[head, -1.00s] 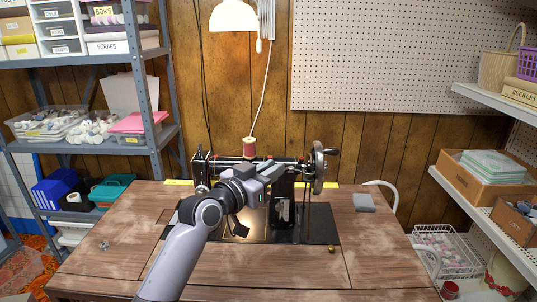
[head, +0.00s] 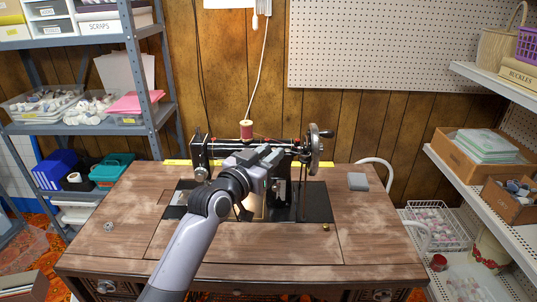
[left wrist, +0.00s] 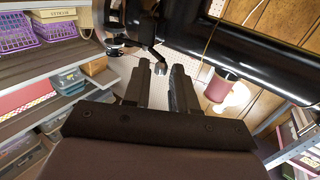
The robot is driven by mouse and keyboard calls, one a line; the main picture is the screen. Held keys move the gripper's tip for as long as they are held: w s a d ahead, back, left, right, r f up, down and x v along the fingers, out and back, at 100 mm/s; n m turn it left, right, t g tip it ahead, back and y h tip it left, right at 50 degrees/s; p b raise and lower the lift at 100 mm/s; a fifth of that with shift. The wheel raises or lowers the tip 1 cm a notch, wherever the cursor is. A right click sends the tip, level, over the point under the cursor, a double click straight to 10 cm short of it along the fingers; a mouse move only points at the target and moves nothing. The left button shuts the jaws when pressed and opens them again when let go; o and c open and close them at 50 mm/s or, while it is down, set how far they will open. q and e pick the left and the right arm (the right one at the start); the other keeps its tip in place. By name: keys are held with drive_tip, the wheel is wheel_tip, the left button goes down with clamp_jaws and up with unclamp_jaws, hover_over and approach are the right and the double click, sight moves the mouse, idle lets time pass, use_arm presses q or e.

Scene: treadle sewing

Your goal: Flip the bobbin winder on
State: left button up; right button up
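The black sewing machine (head: 240,150) stands on the wooden table, with its handwheel (head: 315,150) at the right end. My left gripper (head: 273,152) is in front of the machine's arm, pointing toward the handwheel end. In the left wrist view its two fingers (left wrist: 161,72) are apart with a gap between them. A small metal-tipped dark piece, apparently part of the bobbin winder (left wrist: 160,67), shows just beyond the gap; I cannot tell whether it is touched. In the head view the winder is too small to make out clearly. My right gripper is out of view.
A red thread spool (head: 246,130) stands on top of the machine; it also shows in the left wrist view (left wrist: 217,87). A grey block (head: 358,181) lies on the table at right. Shelves flank both sides.

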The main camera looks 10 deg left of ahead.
use_arm(q)
drive_tip(key=v, duration=0.7)
idle(0.4)
drive_tip(key=shift+s, duration=0.1)
